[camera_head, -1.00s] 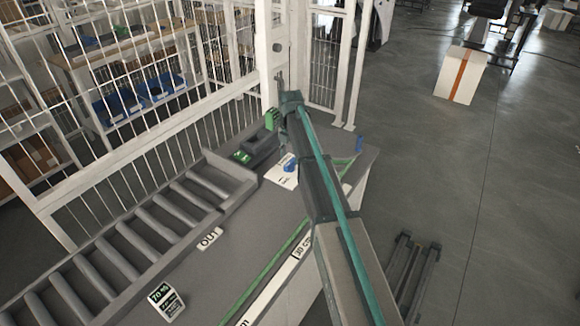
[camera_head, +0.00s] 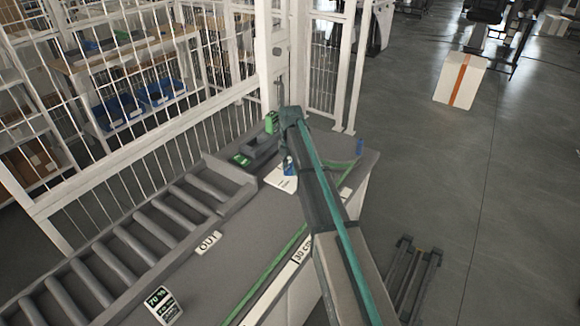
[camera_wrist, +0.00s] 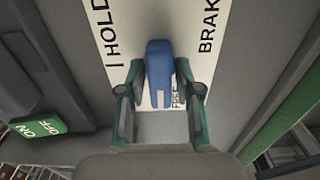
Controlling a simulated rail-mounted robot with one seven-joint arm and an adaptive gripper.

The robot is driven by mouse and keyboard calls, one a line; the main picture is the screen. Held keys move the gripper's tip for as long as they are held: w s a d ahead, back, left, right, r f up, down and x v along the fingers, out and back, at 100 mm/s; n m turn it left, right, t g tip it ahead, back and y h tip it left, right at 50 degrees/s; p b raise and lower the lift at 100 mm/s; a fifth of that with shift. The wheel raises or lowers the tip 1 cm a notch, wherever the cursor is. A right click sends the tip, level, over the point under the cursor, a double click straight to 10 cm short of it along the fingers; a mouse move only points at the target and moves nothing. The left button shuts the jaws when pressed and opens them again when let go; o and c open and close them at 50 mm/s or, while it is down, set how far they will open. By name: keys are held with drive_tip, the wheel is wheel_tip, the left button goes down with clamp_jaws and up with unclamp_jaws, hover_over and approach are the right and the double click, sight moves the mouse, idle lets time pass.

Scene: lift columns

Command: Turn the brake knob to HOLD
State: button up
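The blue brake knob (camera_wrist: 159,62) stands on a white label plate (camera_wrist: 122,45) in the wrist view. Its white mark is at the lower end, beside the word FREE. HOLD is printed to the upper left, BRAKE to the right. My gripper (camera_wrist: 160,84) is open, with one finger on each side of the knob and a visible gap on both sides. In the head view, the knob (camera_head: 289,166) and its plate (camera_head: 277,181) are partly hidden by my arm, and the fingers cannot be made out.
A green ON/OFF switch (camera_wrist: 40,124) on a dark housing lies left of the plate; the housing (camera_head: 262,150) also shows in the head view. A green strip (camera_wrist: 296,122) runs on the right. A roller conveyor (camera_head: 150,240) and a white mesh fence (camera_head: 130,150) stand to the left.

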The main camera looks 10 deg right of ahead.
idle(0.4)
drive_tip(key=m+p, duration=0.1)
drive_tip(key=m, duration=0.3)
drive_tip(key=shift+m, duration=1.2)
